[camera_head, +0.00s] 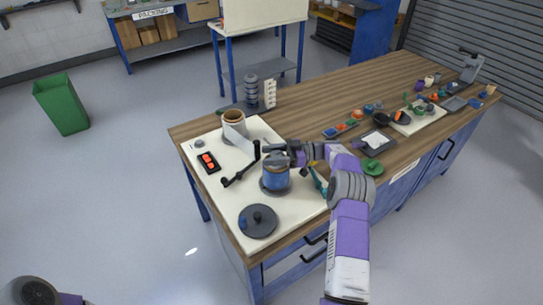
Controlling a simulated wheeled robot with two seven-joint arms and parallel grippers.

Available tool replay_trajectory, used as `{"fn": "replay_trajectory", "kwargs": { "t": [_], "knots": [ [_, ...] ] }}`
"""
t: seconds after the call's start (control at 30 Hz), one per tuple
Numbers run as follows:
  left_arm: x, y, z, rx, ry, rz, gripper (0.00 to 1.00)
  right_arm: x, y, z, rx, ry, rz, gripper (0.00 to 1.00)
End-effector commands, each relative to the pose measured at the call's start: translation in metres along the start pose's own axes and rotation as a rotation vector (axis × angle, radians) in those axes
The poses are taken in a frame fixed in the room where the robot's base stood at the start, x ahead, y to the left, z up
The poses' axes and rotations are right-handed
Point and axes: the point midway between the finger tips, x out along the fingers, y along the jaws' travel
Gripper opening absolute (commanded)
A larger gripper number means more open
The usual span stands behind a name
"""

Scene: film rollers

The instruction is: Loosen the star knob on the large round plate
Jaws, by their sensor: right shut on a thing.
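My right gripper (285,157) reaches in from the right and is shut at the top of a blue roll (275,178), on a small grey part that it largely hides. The roll stands upright on a dark round base on the cream board (228,190). A large dark round plate (258,230) with a small knob (257,215) at its middle lies at the board's front, apart from the gripper. I cannot tell whether the gripped part is a star knob. My left gripper is not in view; part of my left arm shows at the lower left.
A brown-cored white roll (233,122), a black crank lever (240,166) and a box with red buttons (208,162) are on the board. Dishes and small parts crowd the wooden bench (330,98) to the right. A green bin (62,105) stands on the floor.

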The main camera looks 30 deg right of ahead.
Motion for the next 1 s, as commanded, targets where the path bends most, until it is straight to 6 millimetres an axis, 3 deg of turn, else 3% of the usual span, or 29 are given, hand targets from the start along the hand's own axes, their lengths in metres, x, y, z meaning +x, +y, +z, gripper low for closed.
{"fn": "replay_trajectory", "kwargs": {
  "t": [0.4,1.0],
  "knots": [
    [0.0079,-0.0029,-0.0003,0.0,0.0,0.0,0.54,0.0016,-0.0025,0.0001,-0.003,0.003,-0.126,0.22],
    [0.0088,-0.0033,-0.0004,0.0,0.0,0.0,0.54,0.0017,-0.0031,-0.0015,-0.003,0.006,-0.15,0.22]
  ]
}}
